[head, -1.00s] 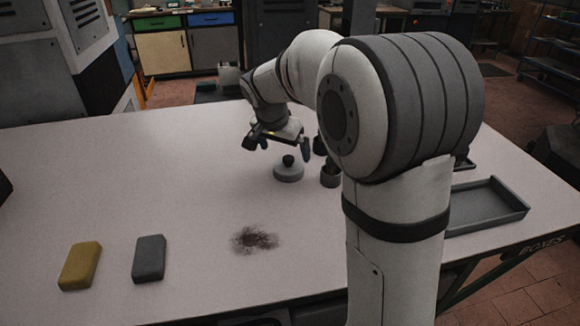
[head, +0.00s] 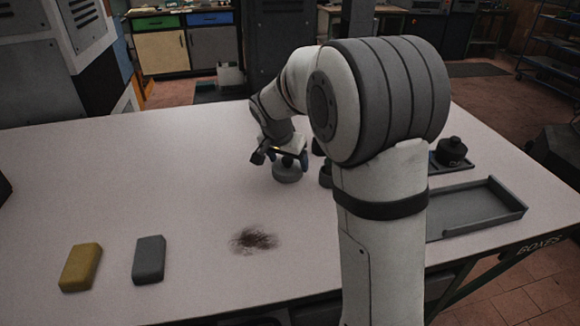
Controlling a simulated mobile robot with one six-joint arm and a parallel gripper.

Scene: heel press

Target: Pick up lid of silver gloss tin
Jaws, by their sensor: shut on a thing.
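The silver gloss tin (head: 286,176) is a low, round grey tin standing on the white table. Its lid has a dark round knob (head: 288,162) on top. My gripper (head: 281,158) is over the tin with its fingers down on either side of the knob, shut on it. The lid appears to sit on the tin, though the fingers partly hide it.
Dark tins (head: 326,175) stand just right, partly behind my arm. A grey tray (head: 478,208) and a black knobbed container (head: 452,151) are at the right. A yellow block (head: 80,267), a grey block (head: 149,260) and a dark smudge (head: 254,240) are in front.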

